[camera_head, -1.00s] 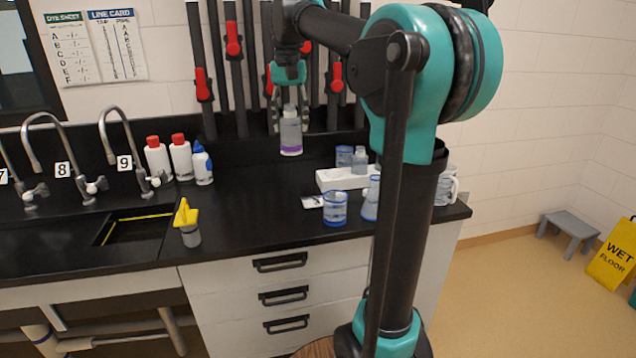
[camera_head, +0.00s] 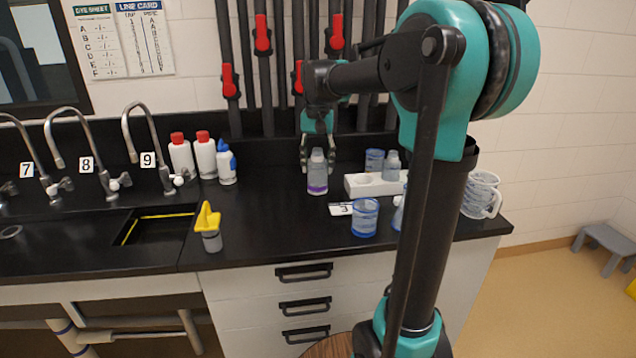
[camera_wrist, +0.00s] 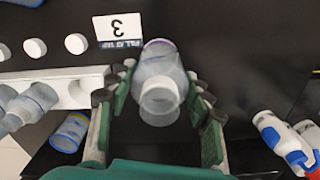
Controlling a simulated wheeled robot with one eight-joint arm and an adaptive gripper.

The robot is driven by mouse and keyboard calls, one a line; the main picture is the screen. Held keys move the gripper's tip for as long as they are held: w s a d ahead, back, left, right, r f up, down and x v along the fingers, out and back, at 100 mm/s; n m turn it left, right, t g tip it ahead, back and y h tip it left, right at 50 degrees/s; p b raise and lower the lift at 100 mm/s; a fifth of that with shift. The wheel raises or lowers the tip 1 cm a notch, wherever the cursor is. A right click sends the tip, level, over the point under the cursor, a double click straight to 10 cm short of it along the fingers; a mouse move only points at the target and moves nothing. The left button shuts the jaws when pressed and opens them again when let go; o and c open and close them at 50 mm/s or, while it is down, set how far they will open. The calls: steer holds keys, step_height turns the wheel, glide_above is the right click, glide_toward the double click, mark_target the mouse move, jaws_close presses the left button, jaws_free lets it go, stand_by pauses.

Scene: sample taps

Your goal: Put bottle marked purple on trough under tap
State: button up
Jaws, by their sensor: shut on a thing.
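The bottle marked purple (camera_head: 317,178) is translucent grey-white with a purple band low on its body. My gripper (camera_head: 318,160) is shut on it near its top and holds it upright. It is over or at the black counter, in front of the back ledge; I cannot tell whether its base touches the counter. In the wrist view the bottle (camera_wrist: 158,75) sits between both fingers (camera_wrist: 160,95). Three taps marked 7, 8 and 9 (camera_head: 150,135) are at the left. A dark sunken trough (camera_head: 160,232) with a yellow line lies below tap 9.
Two red-capped bottles (camera_head: 205,158) and a blue-capped bottle (camera_head: 227,165) stand between tap 9 and my gripper. A yellow-topped container (camera_head: 210,232) stands right of the trough. A white rack (camera_head: 370,187), a card marked 3 (camera_head: 341,209) and a blue-rimmed beaker (camera_head: 365,217) are to the right.

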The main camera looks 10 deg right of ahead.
mark_target(317, 182)
steer(key=shift+f, duration=3)
steer(key=shift+f, duration=0.1)
steer(key=o, duration=1.1)
